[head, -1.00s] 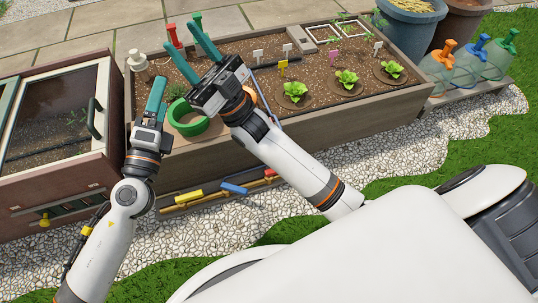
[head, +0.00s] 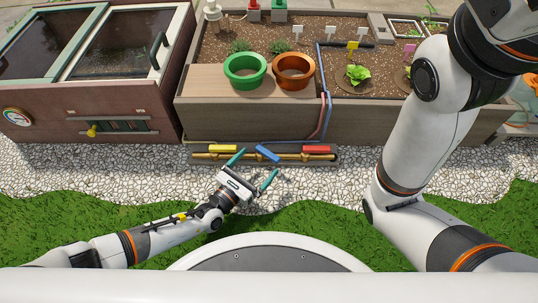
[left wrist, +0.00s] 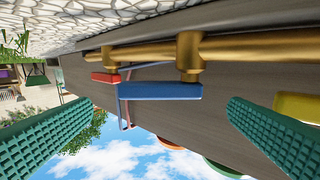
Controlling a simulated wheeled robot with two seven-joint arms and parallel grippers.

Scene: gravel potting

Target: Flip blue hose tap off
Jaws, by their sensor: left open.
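The blue tap handle (head: 267,153) sits in the middle of a brass pipe (head: 293,157) along the front foot of the planter, lying slanted between the yellow handle (head: 223,148) and the red handle (head: 316,150). My left gripper (head: 253,167) is open and empty just in front of the pipe, its fingers spread towards the blue handle. In the left wrist view the blue handle (left wrist: 160,91) shows between the two green fingers, beyond them, with no visible contact. The red handle (left wrist: 105,78) and part of the yellow one (left wrist: 297,107) flank it. My right gripper is out of frame.
The wooden planter (head: 250,118) rises behind the taps, with a green pot (head: 246,70) and a terracotta pot (head: 293,70) on its shelf. Blue and red hoses (head: 325,105) hang down its front. White gravel (head: 330,188) in front is clear.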

